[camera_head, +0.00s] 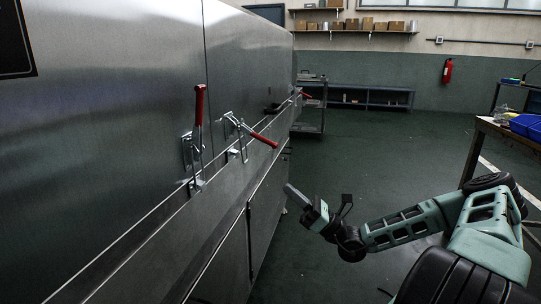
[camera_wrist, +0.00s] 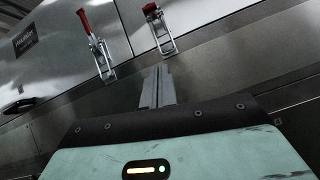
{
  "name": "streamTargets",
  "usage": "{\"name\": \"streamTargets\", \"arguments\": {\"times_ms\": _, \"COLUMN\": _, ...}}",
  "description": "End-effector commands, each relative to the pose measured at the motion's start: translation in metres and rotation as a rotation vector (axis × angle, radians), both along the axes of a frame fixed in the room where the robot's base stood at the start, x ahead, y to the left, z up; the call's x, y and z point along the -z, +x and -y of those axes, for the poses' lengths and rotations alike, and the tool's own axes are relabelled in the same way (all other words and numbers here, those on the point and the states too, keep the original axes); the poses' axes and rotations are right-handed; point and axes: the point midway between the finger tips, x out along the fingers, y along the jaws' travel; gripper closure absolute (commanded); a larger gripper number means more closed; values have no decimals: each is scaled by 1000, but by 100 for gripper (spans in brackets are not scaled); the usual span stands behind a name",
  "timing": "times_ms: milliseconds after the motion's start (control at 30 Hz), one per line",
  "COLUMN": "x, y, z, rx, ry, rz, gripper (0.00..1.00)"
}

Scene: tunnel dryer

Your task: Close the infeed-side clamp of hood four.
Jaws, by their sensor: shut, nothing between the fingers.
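Two toggle clamps with red handles sit on the steel dryer's side, either side of a hood seam. In the head view the near clamp (camera_head: 190,150) has its handle upright. The far clamp (camera_head: 234,124) has its handle jutting out and sloping down to the right. Both show in the wrist view: one left of the seam (camera_wrist: 100,55), one right of it (camera_wrist: 160,32) with its handle foreshortened. Which belongs to hood four I cannot read. My gripper (camera_head: 290,188) is shut and empty, lower than the clamps and apart from them; its fingers (camera_wrist: 163,72) point toward the right-hand clamp's area.
A ledge (camera_head: 150,222) runs along the dryer under the clamps. Another red handle (camera_head: 305,95) shows farther along. A cart (camera_head: 310,105) stands beyond, and a table with blue bins (camera_head: 524,124) at the right. The green floor (camera_head: 360,140) between is clear.

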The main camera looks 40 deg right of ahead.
Motion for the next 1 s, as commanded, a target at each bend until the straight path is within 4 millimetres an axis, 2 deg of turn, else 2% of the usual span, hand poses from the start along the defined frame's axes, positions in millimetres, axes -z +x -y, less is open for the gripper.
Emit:
{"name": "streamTargets", "arguments": {"times_ms": 167, "x": 0, "y": 1, "z": -1, "rx": -3, "ry": -2, "rz": 0, "gripper": 100}}
{"name": "streamTargets", "arguments": {"times_ms": 333, "x": -9, "y": 11, "z": -9, "rx": -6, "ry": -3, "rz": 0, "gripper": 100}}
{"name": "streamTargets", "arguments": {"times_ms": 767, "x": -59, "y": 66, "z": -49, "rx": -8, "ry": -5, "rz": 1, "gripper": 100}}
{"name": "streamTargets", "arguments": {"times_ms": 1000, "x": -88, "y": 60, "z": -33, "rx": -1, "ry": -6, "rz": 0, "gripper": 100}}
